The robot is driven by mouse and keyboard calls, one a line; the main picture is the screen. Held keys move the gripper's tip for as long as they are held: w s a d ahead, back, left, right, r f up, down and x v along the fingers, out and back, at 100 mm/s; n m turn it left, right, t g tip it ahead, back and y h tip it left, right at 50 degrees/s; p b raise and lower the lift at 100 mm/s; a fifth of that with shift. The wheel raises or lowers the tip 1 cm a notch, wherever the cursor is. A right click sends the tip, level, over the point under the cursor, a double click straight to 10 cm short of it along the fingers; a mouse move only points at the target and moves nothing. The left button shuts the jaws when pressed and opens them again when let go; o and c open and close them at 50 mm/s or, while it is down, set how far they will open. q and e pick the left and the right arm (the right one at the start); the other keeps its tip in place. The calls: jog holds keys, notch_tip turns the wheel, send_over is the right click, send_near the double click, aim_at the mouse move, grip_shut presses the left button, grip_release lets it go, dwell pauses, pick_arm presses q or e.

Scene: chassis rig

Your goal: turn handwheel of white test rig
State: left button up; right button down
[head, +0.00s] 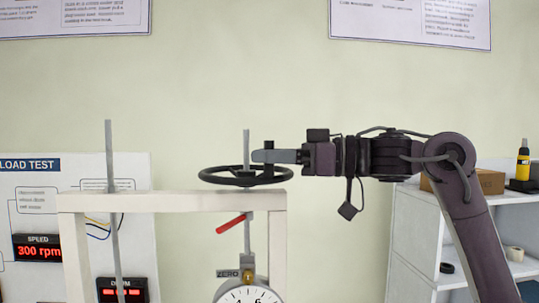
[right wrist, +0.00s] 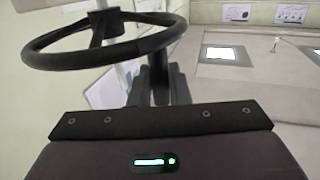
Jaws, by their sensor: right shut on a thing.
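The black handwheel (head: 222,180) lies flat on top of the white test rig (head: 165,201), around an upright grey rod. An upright black handle stands on the wheel's right side. My right gripper (head: 270,156) comes in from the right at the level of the wheel and is shut on that handle. In the right wrist view the wheel's rim (right wrist: 100,54) fills the upper left, and the handle runs down between the fingers (right wrist: 160,88). The fingers partly hide the handle. My left gripper is not in view.
Below the wheel are a red lever (head: 230,224) and a round dial gauge (head: 248,296). A tall grey rod (head: 110,160) stands at the left, before a panel reading 300 rpm (head: 38,247). White shelves (head: 410,235) with a cardboard box (head: 488,181) stand at the right.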

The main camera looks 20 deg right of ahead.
jog(key=shift+d+r, duration=0.1)
jog(key=shift+r, duration=0.1)
jog(key=c, duration=1.6)
grip_release()
jog(key=shift+w, duration=0.1)
jog(key=shift+o, duration=0.8)
jog(key=shift+w+f, duration=0.2)
jog(key=shift+s, duration=0.1)
jog(key=shift+s+d+b, duration=0.2)
jog(key=shift+d+b, duration=0.1)
jog(key=b+v, duration=0.2)
jog(key=v, duration=0.5)
